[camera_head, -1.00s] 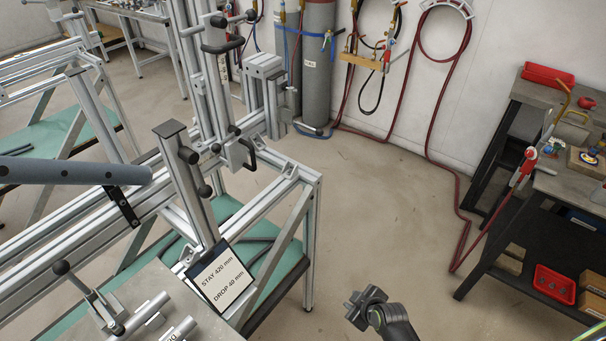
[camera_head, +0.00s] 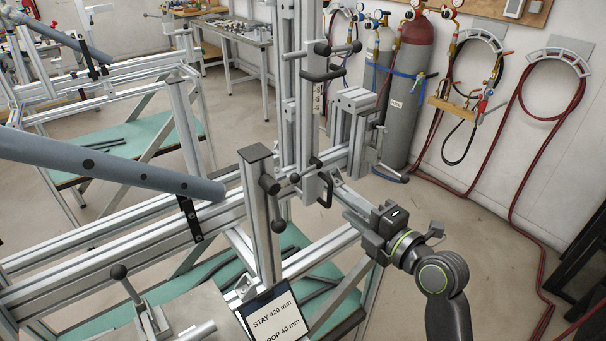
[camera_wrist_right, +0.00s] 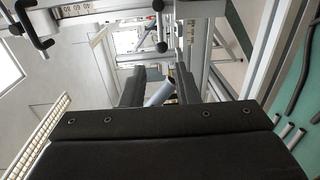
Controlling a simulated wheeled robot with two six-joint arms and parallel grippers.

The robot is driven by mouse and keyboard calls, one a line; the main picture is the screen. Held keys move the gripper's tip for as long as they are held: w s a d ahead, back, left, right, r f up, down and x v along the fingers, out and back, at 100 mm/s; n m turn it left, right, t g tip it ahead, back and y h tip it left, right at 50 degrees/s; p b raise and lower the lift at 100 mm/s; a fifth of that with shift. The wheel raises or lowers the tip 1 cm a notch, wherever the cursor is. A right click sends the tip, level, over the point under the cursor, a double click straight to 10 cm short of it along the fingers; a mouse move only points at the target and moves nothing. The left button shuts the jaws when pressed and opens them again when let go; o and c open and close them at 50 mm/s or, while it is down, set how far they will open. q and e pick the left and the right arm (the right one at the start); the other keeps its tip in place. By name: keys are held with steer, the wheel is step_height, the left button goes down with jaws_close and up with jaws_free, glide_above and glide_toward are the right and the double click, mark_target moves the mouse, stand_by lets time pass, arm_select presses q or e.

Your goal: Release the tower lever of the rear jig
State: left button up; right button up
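The jig's tower (camera_head: 305,110) is an upright aluminium profile with a scale. It carries a black bow handle (camera_head: 325,74), ball-ended levers near its top (camera_head: 338,48), and a lower black handle (camera_head: 326,192) with black knobs (camera_head: 295,178) beside it. Which of these is the tower lever I cannot tell for certain. My right gripper (camera_head: 361,224) is right of and below the lower handle, pointing toward the jig and apart from the handle. In the right wrist view its fingers (camera_wrist_right: 160,90) are spread and empty, with a grey-blue tube end (camera_wrist_right: 160,92) farther behind. My left gripper is out of view.
A long grey-blue tube (camera_head: 110,165) crosses the jig from the left. A shorter post (camera_head: 262,215) with black knobs stands in front of the tower. A sign (camera_head: 275,318) reads STAY 420 mm. Gas cylinders (camera_head: 407,95) and hoses line the wall.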

mark_target(302, 174)
steer(key=p+x, duration=0.4)
steer(key=x, duration=1.1)
steer(key=shift+w, duration=0.1)
steer(key=shift+x, duration=0.8)
steer(key=shift+f, duration=0.15)
jaws_close()
